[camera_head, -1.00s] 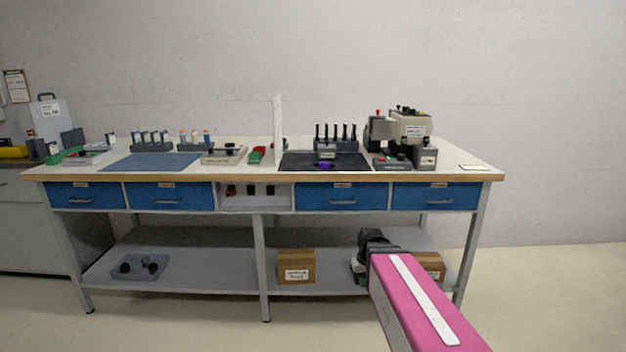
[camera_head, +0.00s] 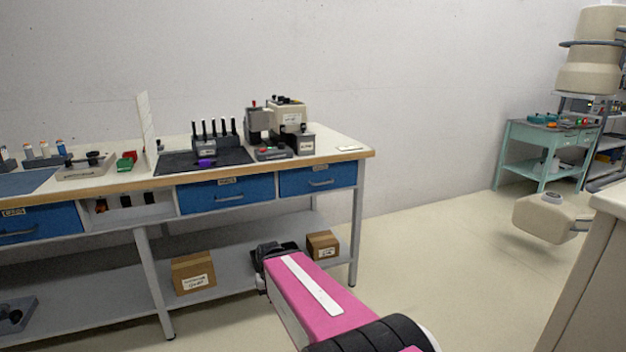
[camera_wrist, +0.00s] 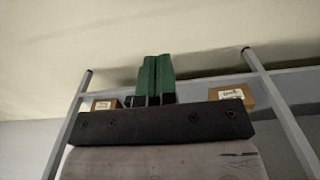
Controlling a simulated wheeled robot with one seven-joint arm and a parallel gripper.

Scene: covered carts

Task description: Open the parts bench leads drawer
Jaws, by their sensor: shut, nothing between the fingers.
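A long workbench (camera_head: 110,186) with a wooden edge stands at the left in the head view. Blue drawers sit under its top: a left one (camera_head: 60,217) cut by the picture edge, a middle one (camera_head: 255,188) and a right one (camera_head: 340,174). Each has a grey bar handle and looks closed. Their labels are too small to read, so I cannot tell which is the leads drawer. My gripper (camera_wrist: 155,80) shows green fingers, shut and empty, in the wrist view. In the head view my arm's dark end is in front of the lower shelf, below the drawers, apart from the handles.
The lower shelf (camera_head: 225,272) holds cardboard boxes (camera_head: 193,272). The benchtop carries a tool rack, a dark mat and a beige machine (camera_head: 288,117). A teal bench (camera_head: 520,150) stands at the back right. A beige form (camera_head: 550,220) is nearer right. Floor between is clear.

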